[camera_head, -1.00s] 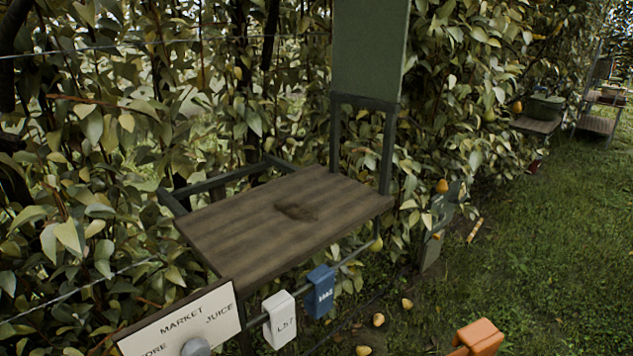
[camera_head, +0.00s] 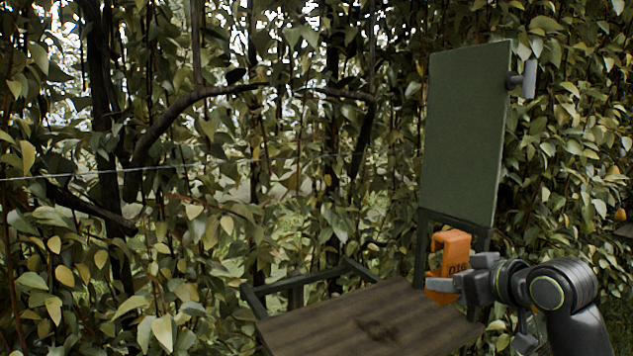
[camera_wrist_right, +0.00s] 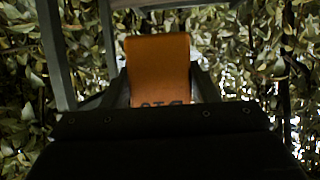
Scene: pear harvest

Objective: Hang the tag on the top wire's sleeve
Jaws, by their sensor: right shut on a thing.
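An orange tag (camera_head: 449,262) with a hooked upper end and dark lettering is held in my right gripper (camera_head: 462,286), above the wooden shelf. In the right wrist view the tag (camera_wrist_right: 158,68) sits between the two fingers (camera_wrist_right: 158,92), its lettering partly hidden. The top wire (camera_head: 150,168) runs across the foliage at the left and fades behind leaves towards the middle. I cannot make out a sleeve on it. The tag is well to the right of the visible wire and apart from it. My left gripper is not in view.
The wooden shelf (camera_head: 345,325) on a dark metal frame is below the tag. A tall green panel (camera_head: 465,130) with a grey handle (camera_head: 529,79) stands right behind it. Branches and dense leaves fill the background. Space left of the tag, above the shelf, looks open.

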